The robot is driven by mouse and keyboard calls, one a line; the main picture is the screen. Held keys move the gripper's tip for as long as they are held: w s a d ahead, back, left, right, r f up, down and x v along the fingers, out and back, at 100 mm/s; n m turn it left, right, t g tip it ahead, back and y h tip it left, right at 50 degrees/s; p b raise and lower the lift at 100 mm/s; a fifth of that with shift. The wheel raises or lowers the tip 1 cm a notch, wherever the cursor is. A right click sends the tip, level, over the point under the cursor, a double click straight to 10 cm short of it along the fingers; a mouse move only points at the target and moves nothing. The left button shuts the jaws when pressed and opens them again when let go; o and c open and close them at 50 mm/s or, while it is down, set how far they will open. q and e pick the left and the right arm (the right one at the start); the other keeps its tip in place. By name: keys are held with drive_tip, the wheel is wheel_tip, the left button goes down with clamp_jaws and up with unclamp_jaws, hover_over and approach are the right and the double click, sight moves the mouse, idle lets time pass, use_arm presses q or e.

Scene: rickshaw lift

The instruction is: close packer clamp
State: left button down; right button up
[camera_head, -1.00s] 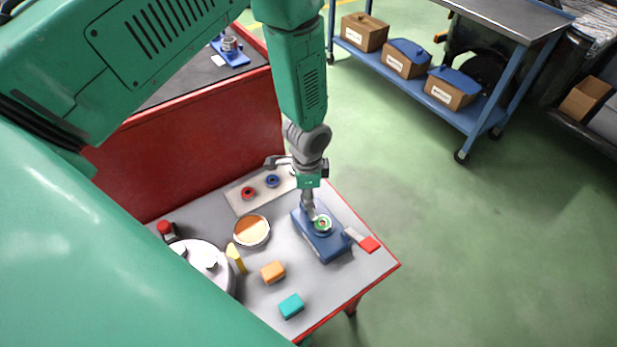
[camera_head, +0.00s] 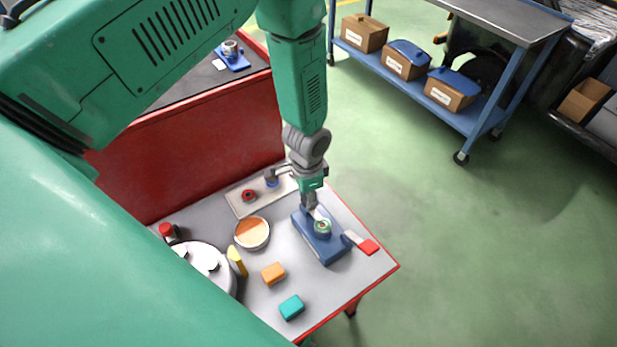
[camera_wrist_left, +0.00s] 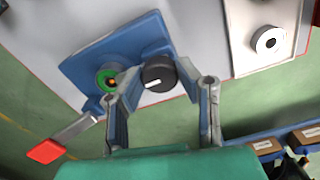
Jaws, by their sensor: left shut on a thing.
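The packer clamp is a blue block (camera_head: 328,249) on the grey table's right part. It has a green-rimmed round part (camera_head: 322,227) and a grey lever with a red end (camera_head: 368,247) that sticks out over the table's right side. In the left wrist view the blue base (camera_wrist_left: 118,52) carries a black knob with a white mark (camera_wrist_left: 158,74), beside the green round part. My left gripper (camera_head: 311,212) reaches down to the block from above. Its fingers are shut on the black knob, one on each side, as the left wrist view (camera_wrist_left: 159,82) shows. The right gripper is not in view.
A blue shelf cart (camera_head: 470,120) stands across open floor.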

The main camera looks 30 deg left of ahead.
sight(306, 198)
use_arm(q)
drive_tip(key=c, duration=1.2)
unclamp_jaws()
drive_tip(key=shift+a, duration=0.15)
drive_tip(key=shift+r, duration=0.5)
wheel_tip(306, 198, up, 11)
drive_tip(key=shift+f, duration=0.1)
drive_tip(key=shift+s, duration=0.1)
